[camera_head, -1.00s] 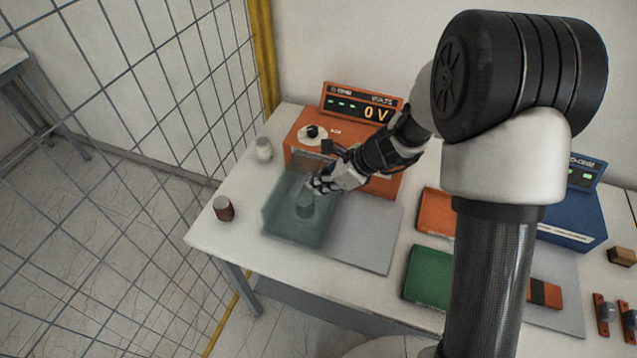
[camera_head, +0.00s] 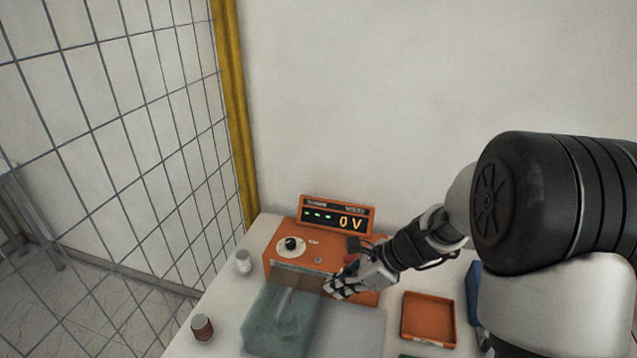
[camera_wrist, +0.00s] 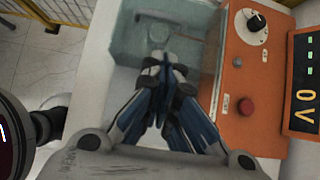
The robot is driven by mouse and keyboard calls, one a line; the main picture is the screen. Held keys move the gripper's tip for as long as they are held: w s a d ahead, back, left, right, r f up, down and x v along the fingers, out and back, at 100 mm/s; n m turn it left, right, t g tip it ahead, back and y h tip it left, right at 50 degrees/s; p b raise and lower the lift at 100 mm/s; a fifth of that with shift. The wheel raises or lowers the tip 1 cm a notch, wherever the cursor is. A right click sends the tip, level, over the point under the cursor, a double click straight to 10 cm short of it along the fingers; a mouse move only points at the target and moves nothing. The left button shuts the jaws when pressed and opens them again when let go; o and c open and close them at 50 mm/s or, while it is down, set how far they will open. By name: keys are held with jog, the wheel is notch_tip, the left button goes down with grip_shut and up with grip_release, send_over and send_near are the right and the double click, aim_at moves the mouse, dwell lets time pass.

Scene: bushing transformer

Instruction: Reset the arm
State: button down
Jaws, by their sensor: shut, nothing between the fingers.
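My gripper (camera_head: 336,286) is in front of the orange transformer unit (camera_head: 366,297), above the table, beside the clear box. In the wrist view my gripper (camera_wrist: 160,62) is shut with its fingertips together and nothing between them. The wrist view shows the clear box (camera_wrist: 128,42) beyond the fingertips. The orange unit also shows on the right of the wrist view (camera_wrist: 225,122), with a black dial (camera_wrist: 257,23) and a red button (camera_wrist: 246,105). Its display (camera_head: 337,215) reads 0 V. My arm reaches in from the right in the head view.
The clear box (camera_head: 262,330) stands at the unit's front left. A white jar (camera_head: 243,262) and a dark red jar (camera_head: 202,328) stand on the table's left side. An orange tray (camera_head: 430,317) lies to the right. A mesh fence (camera_head: 130,140) with a yellow post (camera_head: 235,110) borders the left.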

jog(key=s+d+r+n+h+b, duration=0.1)
jog(key=s+r+n+h+b, duration=0.35)
jog(key=s+n, duration=0.75)
jog(key=s+d+r+n+t+h+b, duration=0.1)
jog(key=s+d+n+b, duration=0.1)
jog(key=s, duration=0.4)
jog(key=s+d+r+n+t+h+b, duration=0.1)
jog(key=s+d+n+h, duration=0.1)
jog(key=s+d+n, duration=0.3)
jog(key=shift+s+n+b, duration=0.35)
jog(key=shift+s+n, duration=0.65)
jog(key=shift+n, duration=0.2)
jog(key=c, duration=2.4)
grip_release()
